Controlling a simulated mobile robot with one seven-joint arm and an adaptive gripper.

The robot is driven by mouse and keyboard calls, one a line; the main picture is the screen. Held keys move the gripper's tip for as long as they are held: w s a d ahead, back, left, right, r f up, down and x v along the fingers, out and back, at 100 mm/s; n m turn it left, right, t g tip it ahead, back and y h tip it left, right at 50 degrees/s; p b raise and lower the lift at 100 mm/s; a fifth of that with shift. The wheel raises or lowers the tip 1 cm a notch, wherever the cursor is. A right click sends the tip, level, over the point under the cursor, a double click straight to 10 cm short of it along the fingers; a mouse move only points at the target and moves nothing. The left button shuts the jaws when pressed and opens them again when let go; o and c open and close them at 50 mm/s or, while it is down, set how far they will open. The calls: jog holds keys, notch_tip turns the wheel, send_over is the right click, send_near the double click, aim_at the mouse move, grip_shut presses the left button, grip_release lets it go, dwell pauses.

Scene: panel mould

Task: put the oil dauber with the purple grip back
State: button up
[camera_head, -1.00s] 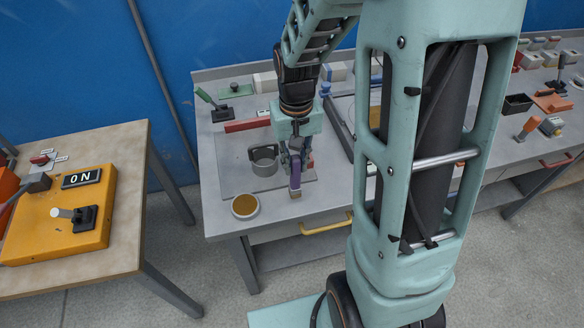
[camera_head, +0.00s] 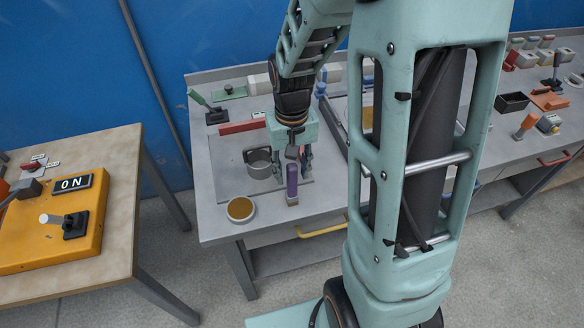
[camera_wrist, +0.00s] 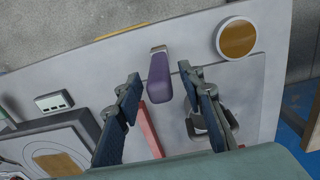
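A round dish of amber oil (camera_head: 240,209) is left of the dauber. A grey cup with a handle (camera_head: 259,164) stands behind and left.
A red bar (camera_head: 243,127) and a green-handled lever (camera_head: 206,107) lie farther back on the bench (camera_head: 222,185). A framed panel stands right of my gripper, partly hidden by my arm. A yellow drawer handle (camera_head: 322,227) is below the front edge.

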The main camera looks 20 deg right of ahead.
jog(key=shift+r, duration=0.5)
notch_tip(320, 180, up, 11)
jog(key=shift+r, duration=0.2)
